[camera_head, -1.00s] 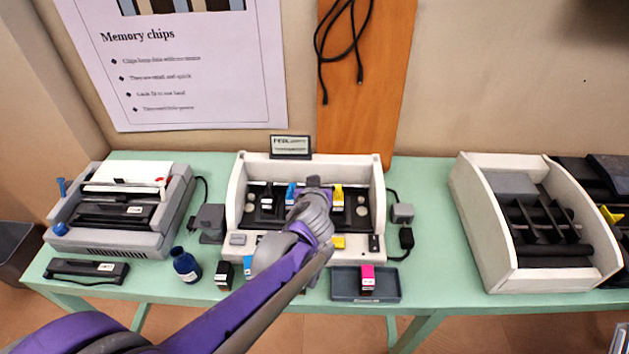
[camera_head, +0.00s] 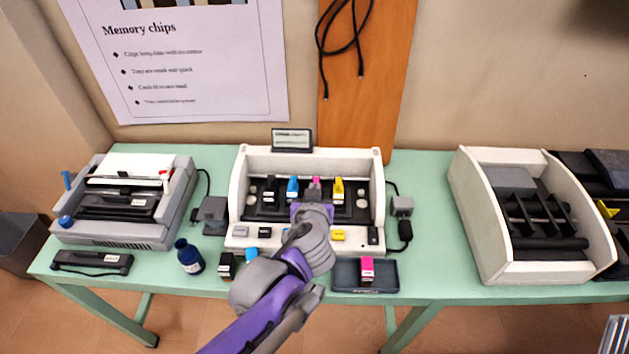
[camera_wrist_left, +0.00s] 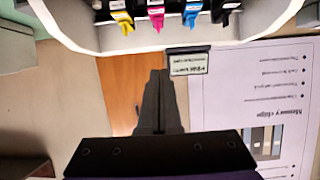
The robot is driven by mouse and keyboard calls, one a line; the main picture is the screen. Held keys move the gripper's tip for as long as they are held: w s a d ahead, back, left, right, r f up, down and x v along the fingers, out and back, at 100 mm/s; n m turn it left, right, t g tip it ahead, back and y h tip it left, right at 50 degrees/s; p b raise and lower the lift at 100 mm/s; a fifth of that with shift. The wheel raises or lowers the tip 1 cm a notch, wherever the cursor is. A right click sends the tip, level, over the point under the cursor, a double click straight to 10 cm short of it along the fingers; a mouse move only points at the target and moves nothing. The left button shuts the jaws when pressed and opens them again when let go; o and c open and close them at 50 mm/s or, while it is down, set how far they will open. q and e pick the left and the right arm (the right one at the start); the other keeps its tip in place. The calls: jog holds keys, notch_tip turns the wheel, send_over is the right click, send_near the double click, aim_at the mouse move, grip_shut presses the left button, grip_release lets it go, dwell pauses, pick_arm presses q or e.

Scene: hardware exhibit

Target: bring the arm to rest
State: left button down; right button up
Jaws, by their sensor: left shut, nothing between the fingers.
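My left arm comes in from the bottom of the head view, and its gripper (camera_head: 313,207) is over the front part of the white printer housing (camera_head: 237,195). In the left wrist view the gripper (camera_wrist_left: 158,130) is shut and empty, its fingers together. The printer holds a black cartridge (camera_head: 268,192), a blue cartridge (camera_head: 292,188), a magenta cartridge (camera_head: 316,184) and a yellow cartridge (camera_head: 338,190) in a row. The gripper is apart from the cartridges in the wrist view. My right gripper is not in view.
A dark tray (camera_head: 385,277) holds another magenta cartridge (camera_head: 367,270). A blue bottle (camera_head: 188,258) and a black cartridge (camera_head: 227,266) stand at the table's front. A grey printer (camera_head: 125,215) is at left, an open white housing (camera_head: 480,220) at right.

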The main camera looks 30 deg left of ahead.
pick_arm(q)
jog(key=shift+s+d+r, duration=0.15)
jog(key=shift+s, duration=0.15)
dwell(0.4)
jog(key=s+d+f+m+g+h+p, duration=0.1)
jog(key=s+d+f+m+g+h, duration=0.1)
jog(key=s, duration=0.5)
jog(key=s+d+f+m+g+h, duration=0.3)
jog(key=s+d+f, duration=0.3)
jog(key=d, duration=0.2)
jog(key=shift+s+d+f+m+g+h+p, duration=0.3)
jog(key=shift+s+d+f+m+h+p, duration=0.1)
jog(key=shift+m+h, duration=0.4)
